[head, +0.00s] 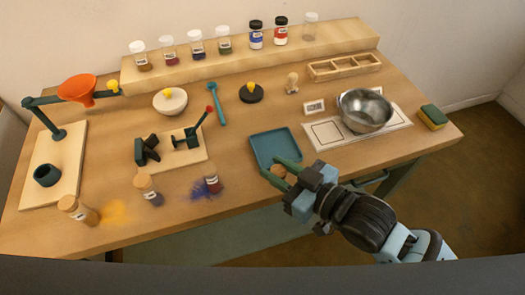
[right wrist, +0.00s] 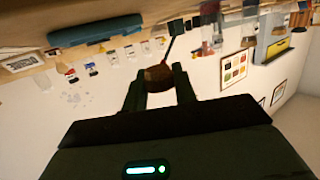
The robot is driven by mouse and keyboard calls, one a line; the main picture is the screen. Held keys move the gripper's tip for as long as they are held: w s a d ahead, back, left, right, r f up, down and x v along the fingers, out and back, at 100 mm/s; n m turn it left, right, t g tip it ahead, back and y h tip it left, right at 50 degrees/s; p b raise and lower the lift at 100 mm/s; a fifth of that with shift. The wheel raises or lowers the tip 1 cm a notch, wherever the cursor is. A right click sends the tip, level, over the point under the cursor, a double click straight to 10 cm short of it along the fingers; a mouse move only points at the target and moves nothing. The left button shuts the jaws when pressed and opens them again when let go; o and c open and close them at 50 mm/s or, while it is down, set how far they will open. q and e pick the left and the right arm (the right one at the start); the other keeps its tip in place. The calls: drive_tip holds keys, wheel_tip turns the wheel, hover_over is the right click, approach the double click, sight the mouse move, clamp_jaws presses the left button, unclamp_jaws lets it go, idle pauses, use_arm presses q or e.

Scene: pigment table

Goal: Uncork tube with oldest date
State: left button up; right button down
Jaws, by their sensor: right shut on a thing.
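My right gripper (head: 281,174) is shut on a brown cork (head: 279,171), held at the front edge of the blue tray (head: 262,141). The cork also shows between the fingertips in the right wrist view (right wrist: 158,78). Three tubes stand along the table's front left. The left tube (head: 78,211) and the middle tube (head: 149,191) have tan corks. The right tube (head: 212,181) has dark red contents, and no tan cork shows on it. Their dates are too small to read. My left gripper is not in view.
Yellow powder (head: 114,213) and blue powder (head: 201,189) lie by the tubes. A metal bowl (head: 365,111) stands on a board at right. Several jars line the back shelf (head: 250,60). The front middle table is mostly clear.

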hover_over(262, 160)
drive_tip(key=s, duration=0.2)
drive_tip(key=shift+w+d+f, duration=0.25)
drive_tip(key=shift+d+f, duration=0.05)
drive_tip(key=shift+d, duration=0.05)
drive_tip(key=shift+w+a, duration=0.2)
drive_tip(key=shift+w, duration=0.3)
drive_tip(key=f, duration=0.3)
drive_tip(key=shift+w+a+f, duration=0.1)
drive_tip(key=shift+w+f, duration=0.05)
drive_tip(key=shift+w, duration=0.05)
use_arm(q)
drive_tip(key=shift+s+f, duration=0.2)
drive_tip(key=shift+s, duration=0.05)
use_arm(e)
drive_tip(key=shift+f, duration=0.15)
drive_tip(key=shift+f, duration=0.1)
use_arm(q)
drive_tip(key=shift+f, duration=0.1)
use_arm(e)
drive_tip(key=c, duration=1.1)
unclamp_jaws()
